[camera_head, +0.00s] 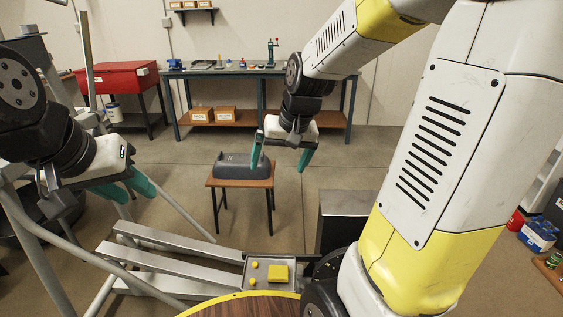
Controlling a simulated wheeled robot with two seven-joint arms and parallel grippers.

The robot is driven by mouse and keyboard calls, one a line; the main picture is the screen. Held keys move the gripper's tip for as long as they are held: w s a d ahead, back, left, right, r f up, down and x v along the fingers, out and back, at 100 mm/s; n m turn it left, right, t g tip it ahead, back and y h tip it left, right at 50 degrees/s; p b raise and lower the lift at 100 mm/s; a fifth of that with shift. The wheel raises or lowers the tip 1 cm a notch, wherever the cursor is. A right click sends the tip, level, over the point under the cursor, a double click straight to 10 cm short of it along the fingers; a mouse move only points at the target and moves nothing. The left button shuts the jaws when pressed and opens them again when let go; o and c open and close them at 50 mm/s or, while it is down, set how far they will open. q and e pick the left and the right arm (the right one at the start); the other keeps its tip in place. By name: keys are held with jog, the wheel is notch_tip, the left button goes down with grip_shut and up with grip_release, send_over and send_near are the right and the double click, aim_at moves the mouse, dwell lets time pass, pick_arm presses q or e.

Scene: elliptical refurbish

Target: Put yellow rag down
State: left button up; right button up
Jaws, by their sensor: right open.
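A flat yellow square piece (278,274), which may be the yellow rag, lies on a small grey tray (258,287) at the bottom centre. Two small yellow round items lie beside it on the tray. My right gripper (281,154) is open, its teal fingers apart with nothing visible between them. It hangs in the upper middle, in front of the small wooden table from this view. My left gripper (142,190) is at the left, with both teal fingers seen at a slant. I cannot tell how far apart they are. No cloth shows in either gripper.
A grey device (237,167) sits on the small wooden table (216,183). Grey metal beams (170,245) lie left of the tray. A wooden round top with a yellow rim (250,306) is at the bottom edge. A workbench (262,72) and red chest (117,80) stand behind.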

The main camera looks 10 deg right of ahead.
jog(key=s+r+t, duration=0.1)
jog(key=s+r, duration=0.2)
jog(key=s, duration=0.4)
jog(key=s+r+n+t, duration=0.1)
jog(key=s+r, duration=0.3)
jog(key=s, duration=0.3)
jog(key=shift+s+a+n, duration=0.2)
jog(key=shift+a+n, duration=0.05)
jog(key=shift+n, duration=0.05)
